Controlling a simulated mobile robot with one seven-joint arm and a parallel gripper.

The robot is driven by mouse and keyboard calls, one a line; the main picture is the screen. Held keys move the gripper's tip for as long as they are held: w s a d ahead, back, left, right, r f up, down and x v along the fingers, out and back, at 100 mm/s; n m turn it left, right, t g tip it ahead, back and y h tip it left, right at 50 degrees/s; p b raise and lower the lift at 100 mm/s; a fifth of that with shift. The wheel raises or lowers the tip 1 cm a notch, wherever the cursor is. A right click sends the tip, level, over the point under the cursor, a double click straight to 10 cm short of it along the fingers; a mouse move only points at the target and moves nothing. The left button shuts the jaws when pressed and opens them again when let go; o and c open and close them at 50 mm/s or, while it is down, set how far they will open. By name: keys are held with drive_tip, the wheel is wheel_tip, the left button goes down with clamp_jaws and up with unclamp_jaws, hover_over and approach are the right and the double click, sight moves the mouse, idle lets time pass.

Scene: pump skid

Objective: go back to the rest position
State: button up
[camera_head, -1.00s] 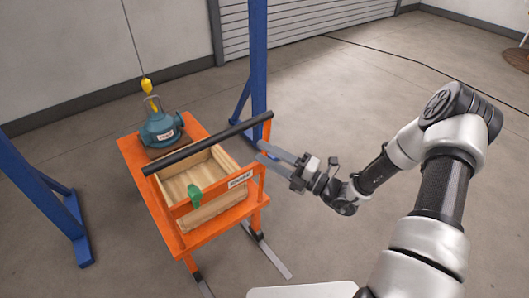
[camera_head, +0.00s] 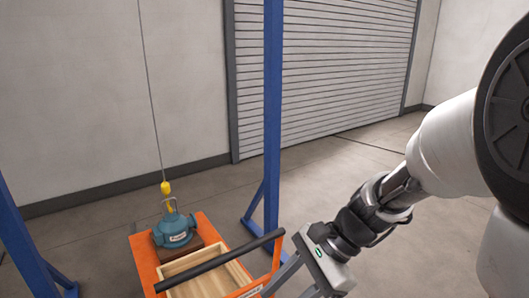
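My gripper (camera_head: 288,278) is at the bottom centre of the head view, with my arm coming in from the right. Its fingers run down toward the lower edge, beside the right end of the orange cart's black handle bar (camera_head: 222,260). The fingertips are partly cut off or hidden, so I cannot tell whether it is open or shut. The orange cart (camera_head: 143,255) carries a wooden tray (camera_head: 238,273). A teal pump (camera_head: 174,232) sits on a dark block at the cart's far end, under a yellow hook (camera_head: 166,188) on a cable.
A blue gantry post (camera_head: 273,110) stands behind the cart, and another blue leg (camera_head: 25,245) is at the left. A grey roller shutter (camera_head: 330,70) and a pale wall (camera_head: 90,90) close off the back. Bare floor (camera_head: 385,255) lies right of the cart.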

drive_tip(key=s+d+r+n+t+h+p, duration=0.2)
drive_tip(key=d+r+n+t+h, duration=0.1)
drive_tip(key=d+r+n, duration=0.2)
drive_tip(key=s+d+r+n+t+h+p, duration=0.2)
drive_tip(key=d+r+n+t+h, duration=0.2)
drive_tip(key=d+r+n, duration=0.2)
wheel_tip(320, 180, up, 4)
drive_tip(key=n, duration=0.2)
drive_tip(key=shift+s+r+n+h, duration=0.25)
drive_tip(key=shift+s+n+h, duration=0.05)
drive_tip(key=shift+s, duration=0.1)
drive_tip(key=shift+c, duration=0.9)
drive_tip(key=shift+a, duration=0.15)
drive_tip(key=shift+c, duration=0.2)
